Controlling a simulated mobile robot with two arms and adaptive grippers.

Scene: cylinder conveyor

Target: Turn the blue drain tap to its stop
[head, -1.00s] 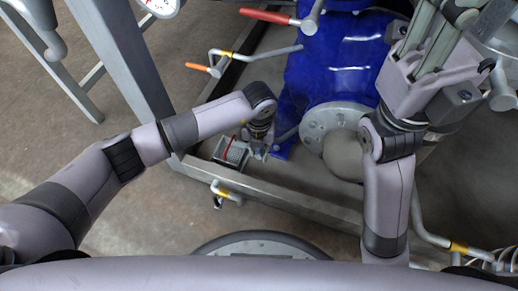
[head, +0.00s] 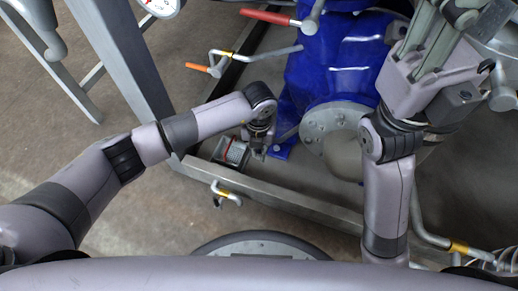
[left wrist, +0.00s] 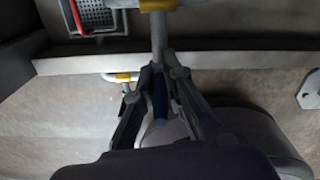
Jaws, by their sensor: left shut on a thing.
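The blue drain tap (left wrist: 160,98) shows in the left wrist view as a dark blue sleeve on a grey lever that runs up to a pipe with a yellow band. My left gripper (left wrist: 165,76) is shut on this blue sleeve, with one finger on each side. In the head view my left gripper (head: 258,147) points down beside the blue pump body, and the tap is hidden under my wrist. My right gripper (head: 425,40) is raised at the upper right, empty as far as I see; its fingertips are not clear.
A blue pump body (head: 340,70) with a grey flange (head: 328,125) stands right of my left gripper. A small grey basket (head: 235,153) lies left of it. An orange-tipped lever (head: 205,68) and a red-handled lever (head: 265,16) are farther back. A steel frame beam (head: 285,198) runs in front.

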